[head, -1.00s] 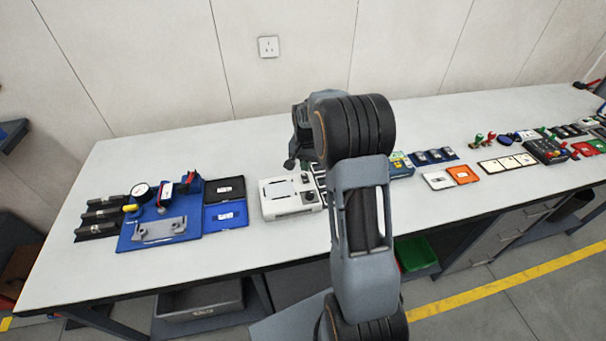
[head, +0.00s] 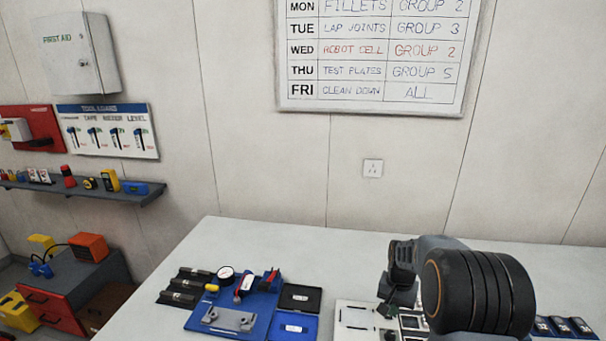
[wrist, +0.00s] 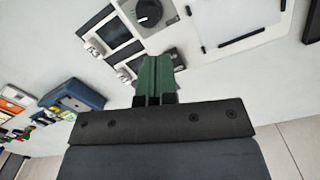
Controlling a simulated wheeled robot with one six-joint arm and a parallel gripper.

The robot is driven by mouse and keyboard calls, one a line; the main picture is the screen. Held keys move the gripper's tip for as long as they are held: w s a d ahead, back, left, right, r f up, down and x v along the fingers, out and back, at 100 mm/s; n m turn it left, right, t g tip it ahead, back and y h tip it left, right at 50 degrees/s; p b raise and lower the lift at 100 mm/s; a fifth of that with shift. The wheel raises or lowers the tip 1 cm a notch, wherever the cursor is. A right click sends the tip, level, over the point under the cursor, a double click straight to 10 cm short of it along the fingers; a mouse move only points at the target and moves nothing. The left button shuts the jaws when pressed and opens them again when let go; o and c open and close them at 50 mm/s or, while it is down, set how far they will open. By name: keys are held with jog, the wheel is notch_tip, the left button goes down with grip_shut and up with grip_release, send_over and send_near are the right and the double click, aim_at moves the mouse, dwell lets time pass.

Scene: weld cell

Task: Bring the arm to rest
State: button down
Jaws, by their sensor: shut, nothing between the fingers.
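My gripper shows in the wrist view (wrist: 155,80) with its two green fingers together and nothing between them. It is above the bench, near a white panel device with a black knob (wrist: 149,12). In the head view my arm is folded at the lower right, and my gripper (head: 388,318) hangs partly seen beside the white device (head: 357,316). My arm hides part of the bench and the device there.
The bench (head: 215,245) carries a blue fixture with a gauge (head: 237,312) and black and blue trays (head: 299,298) left of my arm. A shelf (head: 75,187) and first aid cabinet (head: 80,55) are on the wall. A red drawer unit (head: 75,285) stands left.

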jog(key=s+a+r+n+t, duration=0.2)
jog(key=s+a+r+n, duration=0.1)
jog(key=s+a+r, duration=0.2)
jog(key=s+a+r+n+t, duration=0.3)
jog(key=s+a+r, duration=0.2)
jog(key=s+r, duration=0.5)
jog(key=shift+s+a, duration=0.2)
jog(key=shift+s, duration=1.8)
jog(key=shift+r, duration=0.1)
